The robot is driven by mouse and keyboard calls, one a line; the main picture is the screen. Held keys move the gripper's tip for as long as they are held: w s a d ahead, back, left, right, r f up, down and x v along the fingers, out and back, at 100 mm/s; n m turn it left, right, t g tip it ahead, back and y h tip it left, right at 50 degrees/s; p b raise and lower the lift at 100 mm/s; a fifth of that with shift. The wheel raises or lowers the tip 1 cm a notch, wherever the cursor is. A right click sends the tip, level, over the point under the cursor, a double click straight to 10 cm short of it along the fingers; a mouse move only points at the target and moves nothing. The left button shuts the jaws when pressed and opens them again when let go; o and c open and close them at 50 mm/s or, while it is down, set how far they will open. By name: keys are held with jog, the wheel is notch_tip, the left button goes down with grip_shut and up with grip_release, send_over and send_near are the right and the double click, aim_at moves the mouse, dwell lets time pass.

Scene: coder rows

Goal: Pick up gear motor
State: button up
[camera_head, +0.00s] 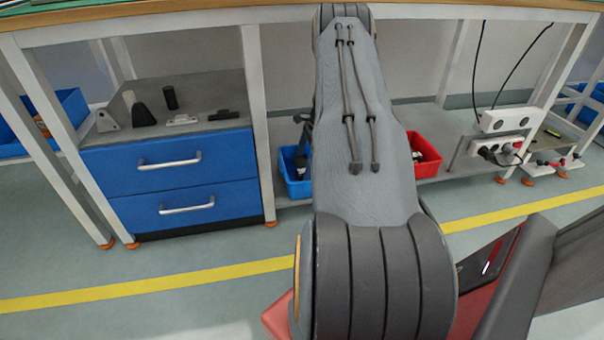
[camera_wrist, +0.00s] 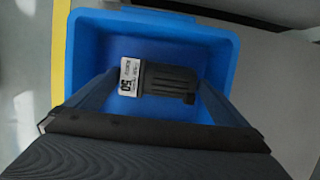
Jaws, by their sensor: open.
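The gear motor (camera_wrist: 172,78) is a dark ribbed cylinder with a white label on its left end. It lies on its side in a blue bin (camera_wrist: 205,35) in the wrist view. My gripper (camera_wrist: 158,88) is open, with one finger at each end of the motor. The fingers reach over or into the bin; I cannot tell whether they touch the motor. In the head view the blue bin (camera_head: 290,178) shows left of my arm with a dark item in it, and my arm hides most of the gripper.
A red bin (camera_head: 425,158) stands right of my arm on the low shelf. A blue drawer cabinet (camera_head: 170,180) with small parts on top is at left. The workbench top (camera_head: 200,15) overhangs the shelf. Power sockets (camera_head: 505,122) with hanging cables are at right.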

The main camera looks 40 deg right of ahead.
jog(key=shift+r, duration=0.1)
jog(key=c, duration=0.8)
